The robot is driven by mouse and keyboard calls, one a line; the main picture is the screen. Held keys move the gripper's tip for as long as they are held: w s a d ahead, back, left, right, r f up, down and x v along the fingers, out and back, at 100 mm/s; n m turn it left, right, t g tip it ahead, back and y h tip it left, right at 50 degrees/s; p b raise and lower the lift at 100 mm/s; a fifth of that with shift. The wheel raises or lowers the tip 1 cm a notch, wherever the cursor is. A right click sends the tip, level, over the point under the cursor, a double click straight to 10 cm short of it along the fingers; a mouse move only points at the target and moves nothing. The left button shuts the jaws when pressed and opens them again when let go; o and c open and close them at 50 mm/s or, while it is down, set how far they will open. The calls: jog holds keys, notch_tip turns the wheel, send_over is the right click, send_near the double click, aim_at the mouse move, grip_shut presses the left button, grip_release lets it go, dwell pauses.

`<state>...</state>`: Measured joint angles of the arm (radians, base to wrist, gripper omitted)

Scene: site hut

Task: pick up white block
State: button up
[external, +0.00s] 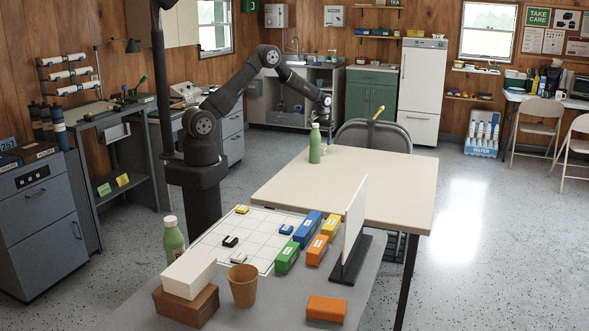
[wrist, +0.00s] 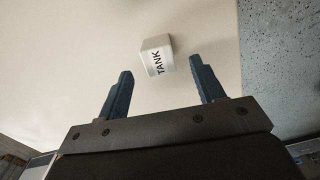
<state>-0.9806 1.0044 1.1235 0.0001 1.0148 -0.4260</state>
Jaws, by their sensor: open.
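In the wrist view a white block (wrist: 157,52) with the word TANK on it sits on a pale beige surface, just beyond the fingertips. My gripper (wrist: 160,67) is open and empty, with its two dark blue fingers apart and pointing toward the block. In the external view my gripper (external: 323,114) hangs over the far edge of the beige table (external: 350,190), above a green bottle (external: 314,147). I cannot make out the TANK block clearly there. Another white block (external: 190,273) lies on a brown brick (external: 186,304) at the front left.
The nearer grey table holds a white grid board (external: 245,250), several coloured blocks, a brown cup (external: 243,285), another green bottle (external: 173,240) and an upright white panel (external: 354,225). A chair (external: 373,137) stands behind the beige table. Most of the beige top is clear.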

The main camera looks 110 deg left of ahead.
aim_at(322, 148)
jog(key=shift+w+f, duration=0.1)
jog(key=shift+f, duration=2.65)
jog(key=c, duration=1.1)
